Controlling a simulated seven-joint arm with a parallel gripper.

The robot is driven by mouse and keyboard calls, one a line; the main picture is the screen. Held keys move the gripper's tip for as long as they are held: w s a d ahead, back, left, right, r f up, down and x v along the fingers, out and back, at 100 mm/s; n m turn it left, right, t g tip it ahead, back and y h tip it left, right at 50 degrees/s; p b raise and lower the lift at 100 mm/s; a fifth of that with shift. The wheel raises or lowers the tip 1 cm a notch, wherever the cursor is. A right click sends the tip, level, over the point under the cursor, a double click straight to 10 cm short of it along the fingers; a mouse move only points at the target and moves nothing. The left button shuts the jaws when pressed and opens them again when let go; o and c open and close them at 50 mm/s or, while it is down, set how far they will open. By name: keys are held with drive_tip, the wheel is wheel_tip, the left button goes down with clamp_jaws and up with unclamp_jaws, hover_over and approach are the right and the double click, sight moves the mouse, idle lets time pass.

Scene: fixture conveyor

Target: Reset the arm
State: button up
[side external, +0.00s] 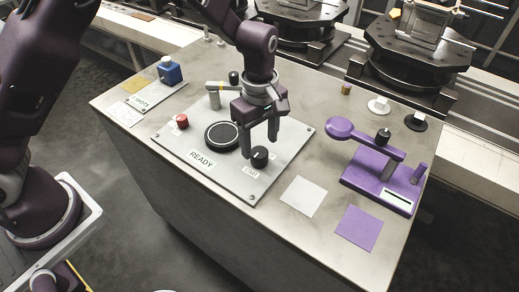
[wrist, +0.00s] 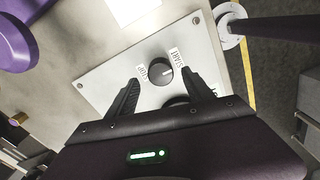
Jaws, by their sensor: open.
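My gripper (side external: 259,147) is open over the grey panel (side external: 232,185) marked READY, pointing down. A black round knob (side external: 260,159) sits just below its fingertips. In the wrist view, the knob (wrist: 159,74) shows between the open fingers (wrist: 160,77), with gaps on both sides. Its white mark points toward the START label; a STOP label is on its other side. On the panel are also a large black disc (side external: 222,136) in a ring and a red button (side external: 182,121). A small post with an arm (side external: 215,99) stands at the panel's back edge. Part of the disc is hidden in the wrist view.
A purple stand with a round-ended arm (side external: 377,181) is at right. Flat white (side external: 303,197) and purple (side external: 357,228) squares lie in front of it. A blue bottle-like object (side external: 169,71) stands at back left. Dark machine fixtures (side external: 418,58) line the conveyor behind.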

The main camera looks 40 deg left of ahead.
drive_tip(key=shift+a+r, duration=0.1)
drive_tip(key=shift+r, duration=1.45)
drive_tip(key=s+a+r+m+t+h, duration=0.1)
drive_tip(key=s+a+r+m, duration=0.2)
drive_tip(key=s+r, duration=0.35)
drive_tip(key=s+a+r+m+t+h, duration=0.1)
drive_tip(key=s+a+r+m, duration=0.3)
drive_tip(key=r, duration=0.6)
drive_tip(key=s+a+r+m+t+y, duration=0.1)
drive_tip(key=s+a+m, duration=0.2)
drive_tip(key=s, duration=0.4)
drive_tip(key=s+a+m+t+y, duration=0.1)
drive_tip(key=s+a+m+t, duration=0.1)
drive_tip(key=s+m, duration=0.3)
drive_tip(key=shift+s+a+r+t, duration=0.3)
drive_tip(key=shift+s+a+r, duration=0.1)
drive_tip(key=shift+s, duration=0.85)
